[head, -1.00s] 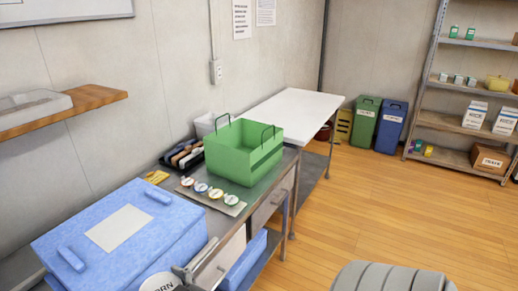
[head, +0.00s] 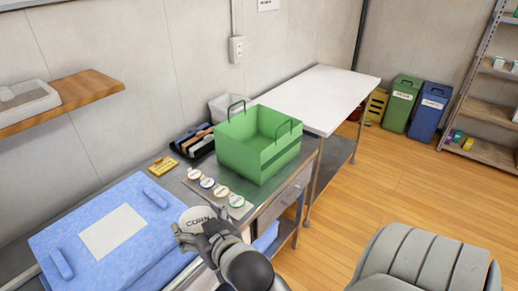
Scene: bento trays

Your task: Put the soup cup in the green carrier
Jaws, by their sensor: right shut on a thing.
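The green carrier (head: 240,158) stands on the grey counter, open at the top, with a dark handle at each end. The soup cup (head: 198,218) has a white lid lettered "CORN" and shows at the lower middle; its sides are mostly hidden. My right gripper (head: 192,238) is shut on the soup cup, with my dark wrist just behind it. The cup is in front of and to the left of the carrier, apart from it, beside the blue box. My left gripper is out of view.
A blue box (head: 158,224) with a pale label fills the counter's left end. A strip of several round lids (head: 221,191) lies before the carrier. A black tray (head: 178,138) and a yellow packet (head: 163,167) lie behind. A white table (head: 320,92) is clear.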

